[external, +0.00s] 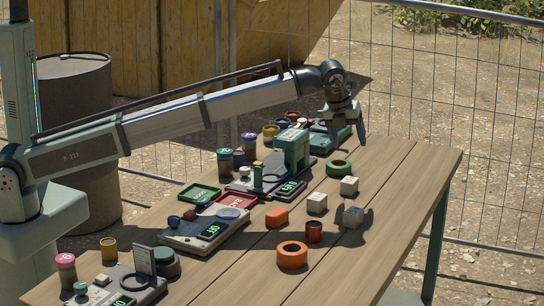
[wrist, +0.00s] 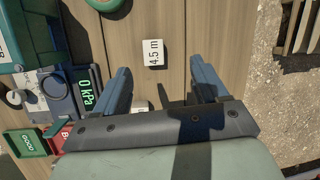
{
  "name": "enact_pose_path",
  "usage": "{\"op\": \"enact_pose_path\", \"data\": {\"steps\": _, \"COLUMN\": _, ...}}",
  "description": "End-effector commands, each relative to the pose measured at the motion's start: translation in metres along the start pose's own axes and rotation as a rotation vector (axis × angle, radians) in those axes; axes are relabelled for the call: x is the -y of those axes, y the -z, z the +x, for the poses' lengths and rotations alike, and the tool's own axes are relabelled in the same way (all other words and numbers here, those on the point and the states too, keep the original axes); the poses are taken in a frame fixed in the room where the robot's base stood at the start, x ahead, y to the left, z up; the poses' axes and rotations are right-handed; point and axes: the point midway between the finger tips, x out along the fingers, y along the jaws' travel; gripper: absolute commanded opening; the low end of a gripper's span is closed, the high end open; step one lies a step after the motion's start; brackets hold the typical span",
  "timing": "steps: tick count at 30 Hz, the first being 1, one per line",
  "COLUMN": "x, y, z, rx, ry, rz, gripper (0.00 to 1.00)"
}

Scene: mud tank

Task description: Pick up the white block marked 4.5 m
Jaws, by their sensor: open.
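The white block marked 4.5 m (wrist: 154,52) lies on the wooden table, label up, in the wrist view. It lies between the lines of my two fingers, slightly beyond their tips. In the external view it appears to be the white block (external: 349,186) near the green ring, though no marking is readable there. My gripper (external: 343,142) is open and empty, above the far part of the table; its blue fingers also show in the wrist view (wrist: 160,68). A second white block (wrist: 140,106) is partly hidden by my gripper.
Other pale blocks (external: 317,203) and (external: 353,217) stand nearby. A green ring (external: 339,168) lies close behind. An orange block (external: 277,217), an orange ring (external: 292,255) and a red cylinder (external: 314,232) lie nearer. Gauge devices (external: 205,230) line the left; the table's right side is clear.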

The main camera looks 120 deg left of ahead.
Motion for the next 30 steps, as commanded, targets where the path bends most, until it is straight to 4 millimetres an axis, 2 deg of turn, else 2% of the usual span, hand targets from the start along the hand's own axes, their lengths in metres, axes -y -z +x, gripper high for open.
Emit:
{"op": "enact_pose_path", "data": {"steps": 1, "x": 0.002, "y": 0.014, "z": 0.0, "rx": 0.016, "ry": -0.029, "rz": 0.052, "gripper": 0.72}}
{"op": "enact_pose_path", "data": {"steps": 3, "x": 0.002, "y": 0.026, "z": -0.001, "rx": 0.039, "ry": -0.066, "rz": 0.108, "gripper": 0.72}}
{"op": "enact_pose_path", "data": {"steps": 7, "x": 0.002, "y": 0.036, "z": 0.0, "rx": 0.066, "ry": -0.109, "rz": 0.164, "gripper": 0.72}}
{"op": "enact_pose_path", "data": {"steps": 14, "x": -0.001, "y": 0.037, "z": 0.014, "rx": 0.073, "ry": -0.122, "rz": 0.178, "gripper": 0.72}}
{"op": "enact_pose_path", "data": {"steps": 24, "x": -0.007, "y": 0.031, "z": 0.069, "rx": 0.073, "ry": -0.121, "rz": 0.175, "gripper": 0.72}}
{"op": "enact_pose_path", "data": {"steps": 30, "x": -0.009, "y": 0.03, "z": 0.085, "rx": 0.073, "ry": -0.12, "rz": 0.175, "gripper": 0.72}}
